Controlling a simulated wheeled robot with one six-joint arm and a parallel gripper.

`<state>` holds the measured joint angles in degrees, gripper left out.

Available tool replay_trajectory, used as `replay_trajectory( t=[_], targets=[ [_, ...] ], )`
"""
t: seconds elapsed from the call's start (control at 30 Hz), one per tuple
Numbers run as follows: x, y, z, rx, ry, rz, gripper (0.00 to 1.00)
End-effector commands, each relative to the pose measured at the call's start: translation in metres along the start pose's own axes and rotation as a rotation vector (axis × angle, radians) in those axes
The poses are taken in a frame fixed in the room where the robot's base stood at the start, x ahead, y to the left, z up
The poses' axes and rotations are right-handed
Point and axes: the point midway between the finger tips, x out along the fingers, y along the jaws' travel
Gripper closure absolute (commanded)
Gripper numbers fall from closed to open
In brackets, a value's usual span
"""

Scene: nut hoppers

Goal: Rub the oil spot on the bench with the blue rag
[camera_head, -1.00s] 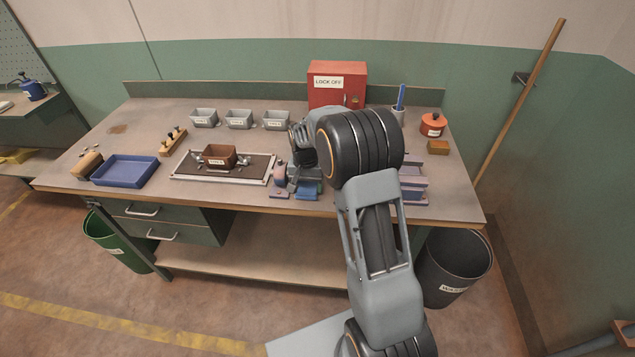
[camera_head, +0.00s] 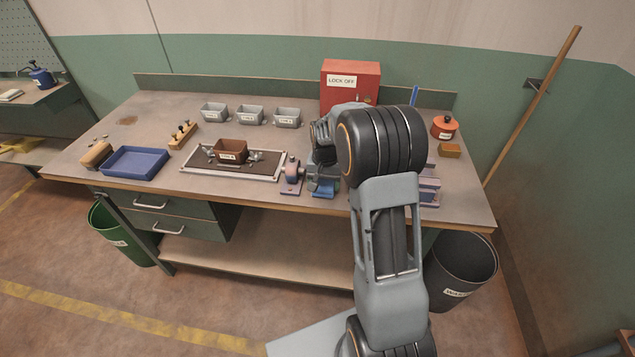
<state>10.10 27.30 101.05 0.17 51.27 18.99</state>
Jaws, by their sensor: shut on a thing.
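The oil spot (camera_head: 127,120) is a small brown stain on the bench top (camera_head: 85,140), at the far left. The blue rag (camera_head: 324,191) shows as a small blue patch at the bench's front edge, right of the middle. My gripper (camera_head: 321,178) is at the rag, pointing down, with its jaws shut on it. The fingertips are small and partly hidden, and my arm covers the area to their right. The rag is far to the right of the oil spot.
A blue tray (camera_head: 135,163), a wooden brush-like block (camera_head: 96,155), a wooden rack (camera_head: 183,135) and a framed mat (camera_head: 200,166) with a brown bin (camera_head: 231,151) lie leftward. Grey bins (camera_head: 250,115) and a red box (camera_head: 350,82) stand behind.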

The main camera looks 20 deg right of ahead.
Motion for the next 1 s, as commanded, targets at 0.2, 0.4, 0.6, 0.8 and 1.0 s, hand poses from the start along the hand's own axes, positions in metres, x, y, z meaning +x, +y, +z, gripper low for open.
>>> replay_trajectory(
  t=[0.2, 0.4, 0.6, 0.8, 1.0],
  targets=[
    [0.0, 0.019, 0.0, 0.008, -0.003, 0.002, 0.47],
    [0.001, 0.019, 0.0, 0.006, -0.004, 0.003, 0.47],
    [-0.002, 0.018, 0.001, 0.004, -0.005, 0.004, 0.47],
    [-0.016, 0.018, 0.001, 0.004, -0.004, 0.004, 0.47],
    [-0.037, 0.018, 0.0, 0.005, -0.004, 0.004, 0.47]
  ],
)
